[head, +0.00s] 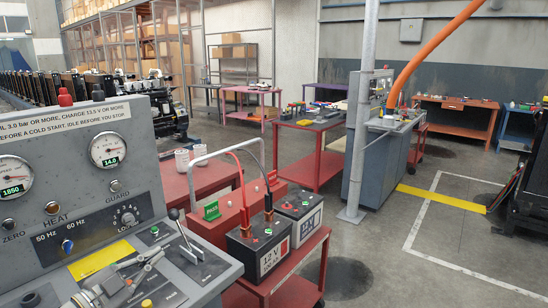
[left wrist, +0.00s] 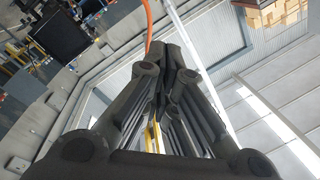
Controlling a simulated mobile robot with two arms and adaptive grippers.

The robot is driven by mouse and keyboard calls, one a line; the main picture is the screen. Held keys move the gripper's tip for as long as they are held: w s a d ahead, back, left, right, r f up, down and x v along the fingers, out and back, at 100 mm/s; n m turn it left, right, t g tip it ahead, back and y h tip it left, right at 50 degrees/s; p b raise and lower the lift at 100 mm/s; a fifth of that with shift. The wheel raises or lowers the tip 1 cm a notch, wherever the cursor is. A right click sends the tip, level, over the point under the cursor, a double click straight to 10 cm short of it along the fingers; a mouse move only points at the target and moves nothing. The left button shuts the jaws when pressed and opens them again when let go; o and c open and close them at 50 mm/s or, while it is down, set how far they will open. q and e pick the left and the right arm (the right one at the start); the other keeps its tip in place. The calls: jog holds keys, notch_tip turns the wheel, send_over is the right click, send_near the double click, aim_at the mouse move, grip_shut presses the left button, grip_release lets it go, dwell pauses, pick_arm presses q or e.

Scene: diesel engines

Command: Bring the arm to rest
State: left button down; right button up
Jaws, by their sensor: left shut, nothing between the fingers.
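My left gripper (head: 145,265) reaches in at the bottom left of the head view, in front of the sloped face of the grey control console (head: 60,225). In the left wrist view its dark fingers (left wrist: 168,58) meet at the tips, with nothing between them. It points into the open room, and that view is strongly tilted. My right gripper is in neither view.
The console carries gauges (head: 109,149), knobs and a lever (head: 185,236) close to my left gripper. Right of it, a red cart (head: 292,281) bears two batteries (head: 258,246) with cables. A grey pole (head: 361,110) stands beyond.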

pick_arm(q)
jog(key=s+f+n+g+y, duration=0.3)
jog(key=s+f+n+y, duration=0.95)
jog(key=f, duration=0.35)
jog(key=s+d+f+g+h, duration=0.1)
jog(key=s+d+f+g, duration=0.2)
jog(key=s, duration=0.4)
jog(key=s+d+f+g+h, duration=0.1)
jog(key=s+d+f+g, duration=0.15)
jog(key=s, duration=0.55)
jog(key=s+d+f+g+h, duration=0.2)
jog(key=s+f+g, duration=0.2)
jog(key=s, duration=0.3)
notch_tip(320, 180, down, 24)
jog(key=g, duration=0.1)
jog(key=s+a+f+g, duration=0.1)
jog(key=s+a+f, duration=0.2)
jog(key=s+f, duration=1.4)
jog(key=shift+s+f+y, duration=0.35)
